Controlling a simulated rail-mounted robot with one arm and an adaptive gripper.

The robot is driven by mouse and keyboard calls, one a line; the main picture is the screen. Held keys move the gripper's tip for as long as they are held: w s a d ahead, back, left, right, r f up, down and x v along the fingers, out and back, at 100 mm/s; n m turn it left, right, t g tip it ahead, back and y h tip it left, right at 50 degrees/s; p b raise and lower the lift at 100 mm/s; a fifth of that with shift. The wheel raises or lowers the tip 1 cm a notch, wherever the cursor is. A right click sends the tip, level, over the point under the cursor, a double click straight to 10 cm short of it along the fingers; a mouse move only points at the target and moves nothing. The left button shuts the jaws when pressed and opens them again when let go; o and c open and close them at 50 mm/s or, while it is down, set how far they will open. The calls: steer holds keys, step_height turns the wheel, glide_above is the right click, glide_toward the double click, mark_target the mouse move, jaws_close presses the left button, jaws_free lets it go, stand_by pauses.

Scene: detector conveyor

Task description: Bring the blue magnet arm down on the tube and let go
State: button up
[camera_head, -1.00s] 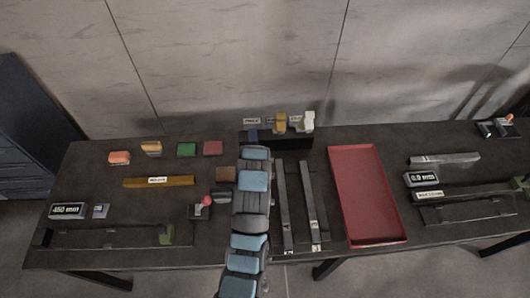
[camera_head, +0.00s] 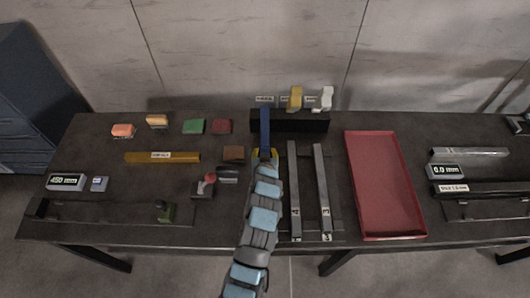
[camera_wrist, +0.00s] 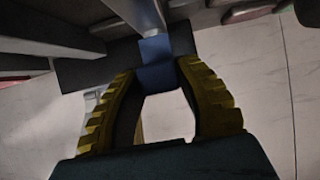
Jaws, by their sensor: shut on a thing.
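The blue magnet arm (camera_head: 264,127) reaches from the left end of the black block (camera_head: 305,122) toward my gripper (camera_head: 265,154). My gripper's yellow fingers close on its near end. In the wrist view, my gripper (camera_wrist: 158,75) has the blue magnet arm (camera_wrist: 155,50) between its fingertips. A grey tube (camera_wrist: 140,14) comes up close to the blue piece there; I cannot tell whether they touch. In the head view, two grey tubes (camera_head: 295,190) (camera_head: 323,190) lie right of my arm. Anything under my arm is hidden.
A yellow arm (camera_head: 295,98) and a white arm (camera_head: 326,98) stand up on the block. A red tray (camera_head: 385,185) lies to the right. A brown block (camera_head: 234,152) and a red-knobbed device (camera_head: 206,184) are close on the left.

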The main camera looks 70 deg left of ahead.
steer(key=shift+a+f+b, duration=0.1)
steer(key=shift+f+b, duration=0.5)
steer(key=shift+f, duration=0.85)
jaws_close()
steer(key=shift+o, duration=1.8)
jaws_free()
steer(key=o, duration=0.7)
steer(key=shift+r, duration=0.2)
steer(key=shift+v, duration=6)
steer(key=shift+f, duration=0.1)
